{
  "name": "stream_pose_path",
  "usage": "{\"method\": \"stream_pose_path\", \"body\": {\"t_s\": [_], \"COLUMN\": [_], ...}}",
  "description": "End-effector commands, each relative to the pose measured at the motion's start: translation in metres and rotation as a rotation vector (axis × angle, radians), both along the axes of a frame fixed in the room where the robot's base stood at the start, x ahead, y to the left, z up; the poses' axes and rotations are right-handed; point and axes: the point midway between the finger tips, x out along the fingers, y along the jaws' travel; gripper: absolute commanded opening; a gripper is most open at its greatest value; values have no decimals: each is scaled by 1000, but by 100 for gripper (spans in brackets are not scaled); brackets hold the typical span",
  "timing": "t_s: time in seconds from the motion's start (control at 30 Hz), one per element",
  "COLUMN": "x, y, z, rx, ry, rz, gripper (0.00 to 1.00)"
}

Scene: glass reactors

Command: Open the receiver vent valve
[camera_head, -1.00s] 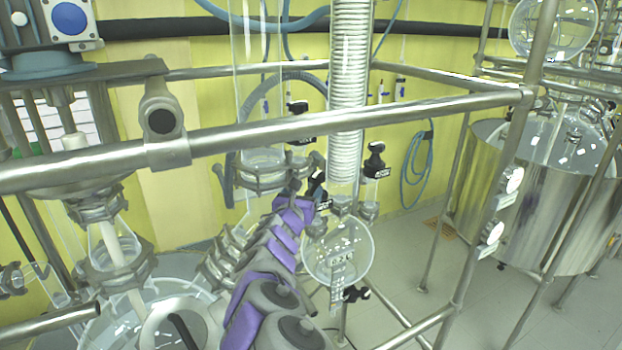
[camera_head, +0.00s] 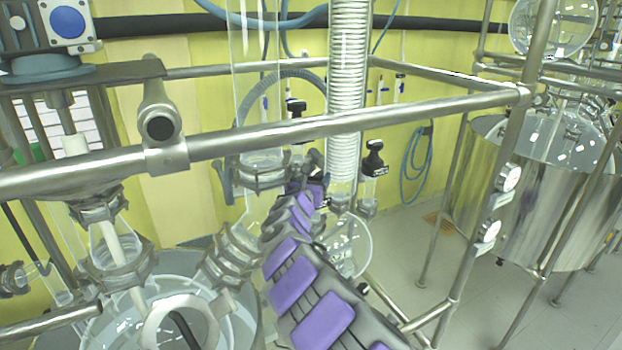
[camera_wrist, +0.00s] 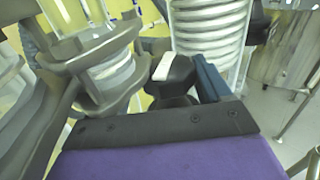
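My gripper (camera_head: 313,165) is at the far end of my purple and grey arm, beside the metal clamp under the left glass column. In the wrist view, a black valve knob with a white label (camera_wrist: 174,70) is just ahead of it. One blue finger (camera_wrist: 211,80) is close along the knob's right side. The other finger is not clearly visible, so I cannot tell whether the knob is gripped. In the head view, one black-handled valve (camera_head: 297,108) is behind the rail and another (camera_head: 375,158) is right of the coil. No readable label shows which is the receiver vent valve.
The coiled glass condenser (camera_head: 347,80) stands right of the gripper, above a round glass flask (camera_head: 350,250). A clamped glass joint (camera_wrist: 100,65) is close on the left.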

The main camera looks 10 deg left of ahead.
Motion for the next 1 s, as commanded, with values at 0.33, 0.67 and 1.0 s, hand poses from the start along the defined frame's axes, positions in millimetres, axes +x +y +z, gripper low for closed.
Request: {"method": "stream_pose_path", "body": {"t_s": [0.33, 0.67, 1.0], "x": [0, 0, 0], "y": [1, 3, 4], "z": [0, -1, -2], "rx": [-2, -3, -3], "ry": [-1, 0, 1], "rz": [-1, 1, 5], "gripper": [55, 27, 27]}}
